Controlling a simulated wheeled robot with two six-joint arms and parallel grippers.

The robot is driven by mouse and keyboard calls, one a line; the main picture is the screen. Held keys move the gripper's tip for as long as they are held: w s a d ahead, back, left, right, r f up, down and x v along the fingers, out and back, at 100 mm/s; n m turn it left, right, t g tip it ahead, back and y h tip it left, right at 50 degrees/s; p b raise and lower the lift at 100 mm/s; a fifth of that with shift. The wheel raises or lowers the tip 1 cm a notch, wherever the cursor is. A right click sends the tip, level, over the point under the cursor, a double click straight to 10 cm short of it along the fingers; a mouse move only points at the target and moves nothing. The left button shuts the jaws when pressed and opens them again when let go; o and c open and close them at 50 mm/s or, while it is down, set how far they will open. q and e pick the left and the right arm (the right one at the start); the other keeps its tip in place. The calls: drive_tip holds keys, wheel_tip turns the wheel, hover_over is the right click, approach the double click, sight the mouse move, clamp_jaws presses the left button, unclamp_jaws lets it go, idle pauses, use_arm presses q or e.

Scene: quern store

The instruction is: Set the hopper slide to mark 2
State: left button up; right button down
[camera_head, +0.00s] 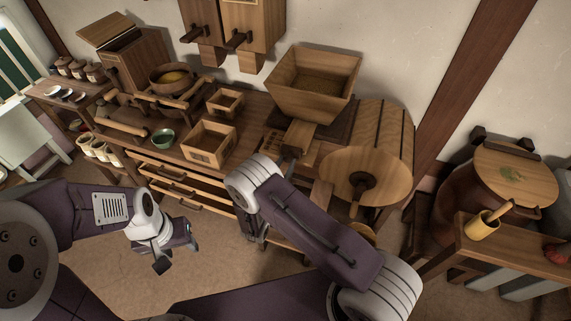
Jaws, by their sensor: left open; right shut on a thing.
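The slide's marks are too small to read here. My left gripper (177,256) is open and empty, low over the floor in front of the drawers, well away from the hopper.
A round wooden disc (366,175) stands right of the slide, close to my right arm. Drawers (180,180) jut out below. Floor by my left gripper is clear.

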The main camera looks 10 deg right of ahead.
idle(0.3)
drive_tip(key=shift+s+a+f, duration=0.1)
drive_tip(key=shift+s+a, duration=0.1)
drive_tip(key=c, duration=1.1)
unclamp_jaws()
drive_tip(key=b+v, duration=0.1)
drive_tip(key=v, duration=0.8)
drive_tip(key=shift+d, duration=0.1)
